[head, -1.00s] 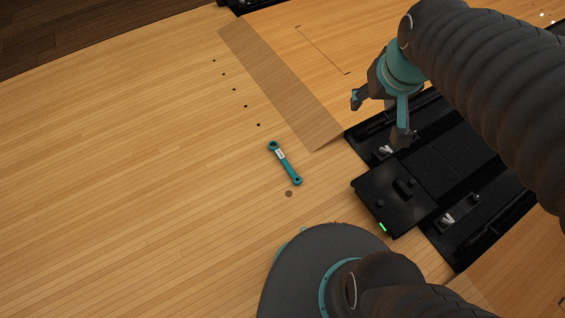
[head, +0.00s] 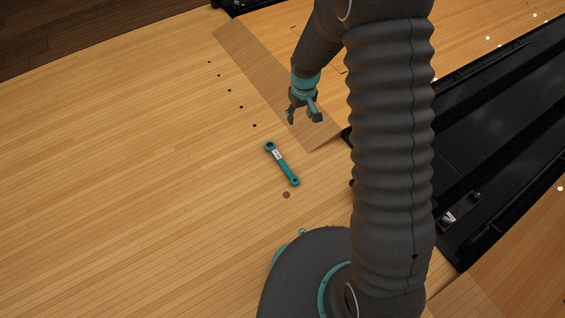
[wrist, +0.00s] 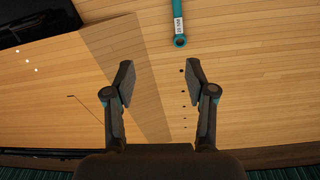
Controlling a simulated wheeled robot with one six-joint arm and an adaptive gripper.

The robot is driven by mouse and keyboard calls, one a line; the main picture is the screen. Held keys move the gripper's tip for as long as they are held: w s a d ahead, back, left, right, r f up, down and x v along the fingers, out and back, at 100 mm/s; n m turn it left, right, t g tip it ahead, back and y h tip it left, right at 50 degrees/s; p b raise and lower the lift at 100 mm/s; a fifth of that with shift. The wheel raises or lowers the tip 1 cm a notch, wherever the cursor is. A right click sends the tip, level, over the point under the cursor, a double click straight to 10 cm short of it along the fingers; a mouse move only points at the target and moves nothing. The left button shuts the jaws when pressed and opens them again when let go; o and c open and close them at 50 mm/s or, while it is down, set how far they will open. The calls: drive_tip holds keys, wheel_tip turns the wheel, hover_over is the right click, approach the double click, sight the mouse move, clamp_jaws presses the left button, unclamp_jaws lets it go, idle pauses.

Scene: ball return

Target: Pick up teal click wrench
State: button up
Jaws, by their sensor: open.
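The teal click wrench (head: 282,165) lies flat on the wooden lane floor, with a ring at each end and a white label on its handle. In the wrist view part of the wrench (wrist: 179,30) shows at the top edge, its upper end cut off by the frame. My gripper (head: 303,119) is open and empty, above the floor and up and to the right of the wrench in the head view. In the wrist view my gripper (wrist: 160,72) has its two fingers spread wide, with bare floor between them. It is apart from the wrench.
A black gutter trough (head: 500,130) runs along the right, partly hidden by my arm. A darker floor strip (head: 262,75) lies beneath my gripper. The floor left of the wrench is clear.

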drive_tip(key=a+f+n+g, duration=0.1)
drive_tip(key=a+f, duration=0.1)
drive_tip(key=f, duration=0.7)
drive_tip(key=a+f+n, duration=0.1)
drive_tip(key=a+f, duration=0.1)
drive_tip(key=f, duration=0.7)
drive_tip(key=b, duration=0.2)
hover_over(287, 168)
wheel_tip(287, 168, down, 8)
drive_tip(key=shift+a+r, duration=0.1)
drive_tip(key=shift+r, duration=0.1)
drive_tip(key=shift+s+f, duration=0.1)
drive_tip(key=shift+f, duration=3.15)
clamp_jaws()
